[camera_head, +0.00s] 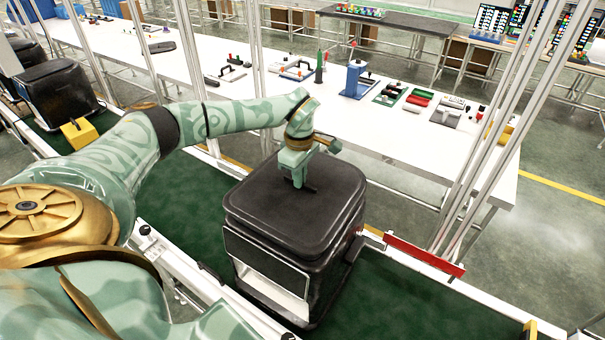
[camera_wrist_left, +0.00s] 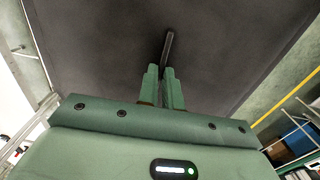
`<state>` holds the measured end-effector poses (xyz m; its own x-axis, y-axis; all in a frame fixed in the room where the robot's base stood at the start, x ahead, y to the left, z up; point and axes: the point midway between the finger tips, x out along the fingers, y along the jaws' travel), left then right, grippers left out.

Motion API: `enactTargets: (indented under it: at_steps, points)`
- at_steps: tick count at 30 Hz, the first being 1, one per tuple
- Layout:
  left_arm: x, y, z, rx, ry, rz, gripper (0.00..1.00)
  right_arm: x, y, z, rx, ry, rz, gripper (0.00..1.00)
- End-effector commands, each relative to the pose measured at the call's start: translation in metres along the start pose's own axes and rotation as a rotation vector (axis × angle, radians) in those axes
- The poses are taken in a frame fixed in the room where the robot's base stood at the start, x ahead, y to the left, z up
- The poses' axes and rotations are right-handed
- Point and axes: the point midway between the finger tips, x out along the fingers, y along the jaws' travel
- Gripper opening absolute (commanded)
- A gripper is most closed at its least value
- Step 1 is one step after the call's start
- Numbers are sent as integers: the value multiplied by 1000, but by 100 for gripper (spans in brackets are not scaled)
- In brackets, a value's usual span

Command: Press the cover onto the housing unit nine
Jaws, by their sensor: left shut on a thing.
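The housing (camera_head: 350,258) is a black box-shaped unit standing on the green conveyor belt. Its cover (camera_head: 250,205), a dark rounded square lid, lies on top of it. I cannot tell whether its edges are fully seated. My left gripper (camera_head: 299,180) points down at the middle of the cover. In the left wrist view its fingers (camera_wrist_left: 163,86) are close together, shut on the thin dark handle (camera_wrist_left: 168,48) that stands up from the cover (camera_wrist_left: 100,50). The gripper hides part of the handle. My right gripper is in neither view.
A white workbench (camera_head: 400,140) with tools and small fixtures runs behind the conveyor. More black units (camera_head: 58,92) stand on the belt (camera_head: 160,195) at the left. A red bar (camera_head: 424,255) lies along the conveyor's far rail, and metal posts rise beside it. The belt to the right is clear.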

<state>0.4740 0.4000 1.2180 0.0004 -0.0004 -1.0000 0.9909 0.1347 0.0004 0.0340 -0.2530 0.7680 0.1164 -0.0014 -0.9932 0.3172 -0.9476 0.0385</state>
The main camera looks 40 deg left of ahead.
Motion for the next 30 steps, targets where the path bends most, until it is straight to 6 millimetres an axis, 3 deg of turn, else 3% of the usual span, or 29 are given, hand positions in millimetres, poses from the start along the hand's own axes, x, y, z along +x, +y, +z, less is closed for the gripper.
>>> enactTargets:
  at_steps: [9, 18, 30]
  points:
    - [-3, 0, 0, 1, 0, 0, 0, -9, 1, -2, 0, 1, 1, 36]
    - [23, 0, 0, 0, 0, 0, 0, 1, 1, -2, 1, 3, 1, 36]
    - [27, 0, 0, 0, 0, 1, 0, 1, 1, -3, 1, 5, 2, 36]
